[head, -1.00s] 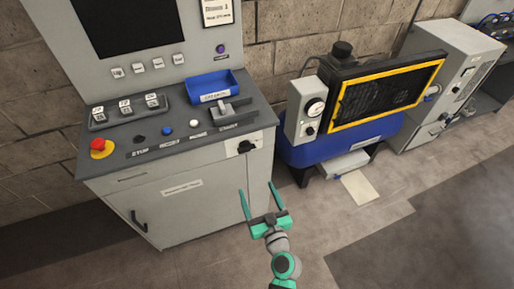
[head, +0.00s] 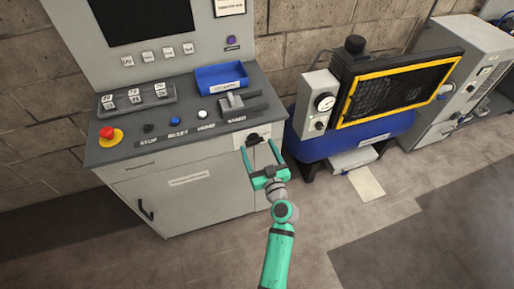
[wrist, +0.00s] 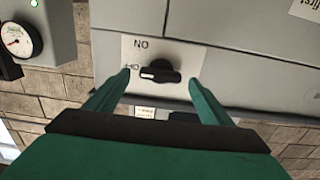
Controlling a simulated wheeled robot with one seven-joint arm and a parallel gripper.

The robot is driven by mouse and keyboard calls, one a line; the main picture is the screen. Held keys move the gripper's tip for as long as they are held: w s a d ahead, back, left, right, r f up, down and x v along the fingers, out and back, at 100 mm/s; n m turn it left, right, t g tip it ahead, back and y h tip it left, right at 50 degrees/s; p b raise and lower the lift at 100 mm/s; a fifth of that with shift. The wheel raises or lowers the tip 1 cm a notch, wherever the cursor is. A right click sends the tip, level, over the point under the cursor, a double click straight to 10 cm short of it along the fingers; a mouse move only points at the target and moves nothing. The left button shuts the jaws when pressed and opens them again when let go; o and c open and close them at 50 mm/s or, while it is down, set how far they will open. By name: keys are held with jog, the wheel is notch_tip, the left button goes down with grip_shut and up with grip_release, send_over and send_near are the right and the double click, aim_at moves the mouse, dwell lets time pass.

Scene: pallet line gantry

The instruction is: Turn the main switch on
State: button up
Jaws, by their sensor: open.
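The main switch is a black rotary knob (wrist: 158,74) on a pale plate on the grey cabinet's front, at its upper right. In the wrist view the plate lettering appears upside down, and the knob's bar lies about level with a white mark at its left end. In the head view the knob (head: 253,140) shows just beyond the fingertips. My green gripper (head: 258,150) is open and empty. In the wrist view its two fingers (wrist: 158,82) stand on either side of the knob, apart from it. I cannot tell the exact distance left to the knob.
The grey control cabinet (head: 190,185) carries a red stop button (head: 107,132), a blue tray (head: 221,77) and a lever (head: 235,103) on top. A blue compressor unit with a yellow-framed grille (head: 400,88) stands close at the right. The floor in front is clear.

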jog(key=shift+w+a, duration=0.2)
jog(key=shift+w, duration=0.4)
jog(key=shift+a, duration=0.3)
jog(key=shift+d, duration=0.15)
jog(key=c, duration=0.9)
jog(key=shift+s+d, duration=0.1)
jog(key=shift+d, duration=0.15)
jog(key=shift+c, duration=0.7)
jog(key=shift+a+f, duration=0.1)
jog(key=shift+a, duration=0.1)
